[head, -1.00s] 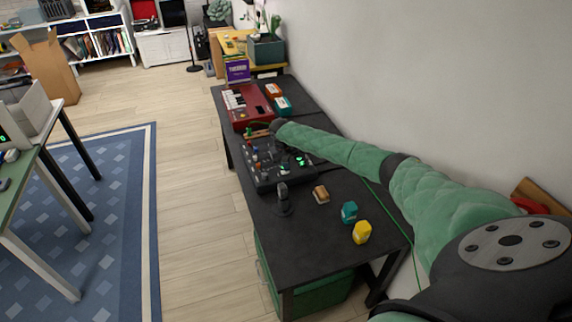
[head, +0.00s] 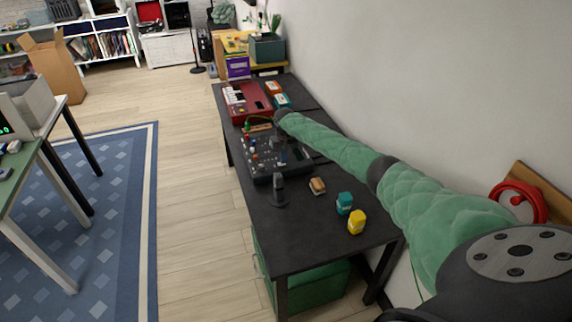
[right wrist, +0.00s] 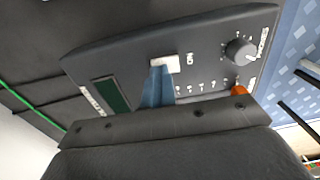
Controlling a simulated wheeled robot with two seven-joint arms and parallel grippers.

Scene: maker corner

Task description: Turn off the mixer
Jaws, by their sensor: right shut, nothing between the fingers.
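The mixer (head: 262,170) is a black box with knobs and small coloured controls on the dark table. It also shows in the right wrist view (right wrist: 215,50), with a dark green, unlit display (right wrist: 112,95), a large round knob (right wrist: 240,51) and a white switch (right wrist: 166,63). My right gripper (head: 278,143) reaches down over the mixer's far part. In the right wrist view its blue fingers (right wrist: 158,82) are shut and empty, their tips at the white switch. I cannot tell whether they press it. My left gripper is out of view.
The dark table (head: 315,245) also holds a red keyboard device (head: 247,102) behind the mixer. In front are a microphone on a stand (head: 278,190), a tan block (head: 317,186), a teal bottle (head: 344,203) and a yellow bottle (head: 357,222). A wall runs along the right.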

